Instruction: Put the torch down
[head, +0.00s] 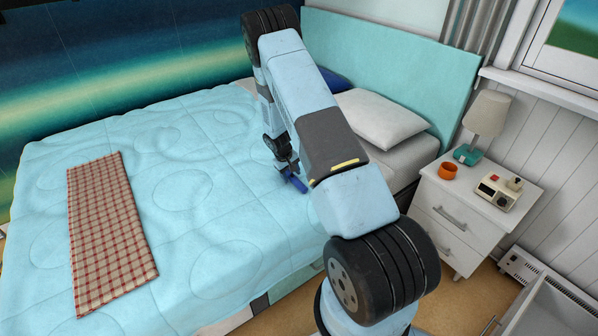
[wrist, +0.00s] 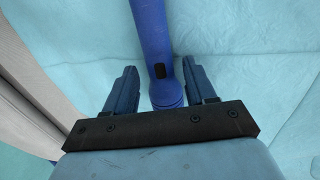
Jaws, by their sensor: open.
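The blue torch (wrist: 153,40) runs lengthwise up the wrist view, with a dark switch on its side, over the light blue quilt. My gripper (wrist: 158,72) is open, one finger on each side of the torch's near end. A gap shows between the left finger and the torch; the right finger is very close to it, and I cannot tell if they touch. In the head view a blue end of the torch (head: 297,184) shows at the quilt (head: 215,200) just below my gripper (head: 288,170). My arm hides part of that area.
A red checked cloth (head: 108,235) lies on the bed's left. A white pillow (head: 378,118) and teal headboard (head: 400,65) are behind my arm. The bedside cabinet (head: 447,205) at right holds an orange cup (head: 447,171), a lamp (head: 487,112) and a small device (head: 497,192).

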